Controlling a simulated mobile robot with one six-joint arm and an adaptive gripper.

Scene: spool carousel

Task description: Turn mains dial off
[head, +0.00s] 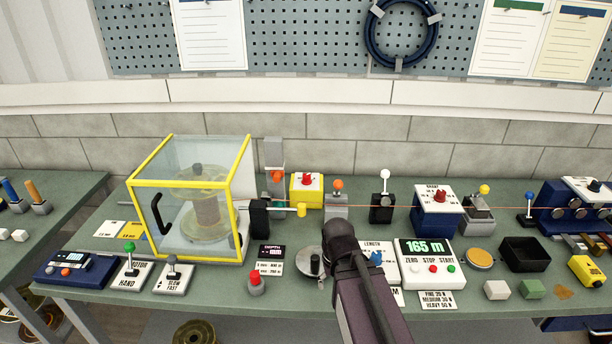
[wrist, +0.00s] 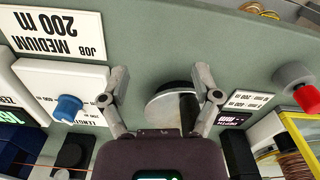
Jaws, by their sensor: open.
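A yellow box with a white top and a red rotary knob (head: 307,181) stands behind the middle of the bench in the head view. It looks like the mains dial, but its label and setting are too small to read. It is not seen in the wrist view. My gripper (wrist: 161,88) is open and empty, its two fingers spread above the bench. A round grey crank disc (wrist: 172,104) lies below and between the fingers. In the head view my arm hides the fingers; its end is in front of and right of the yellow box.
A yellow-framed clear guard (head: 190,200) over a spool stands left of the yellow box. A blue box with a red knob (head: 438,197) is to the right. A red line runs across the bench. A blue knob (wrist: 68,107) is beside my gripper.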

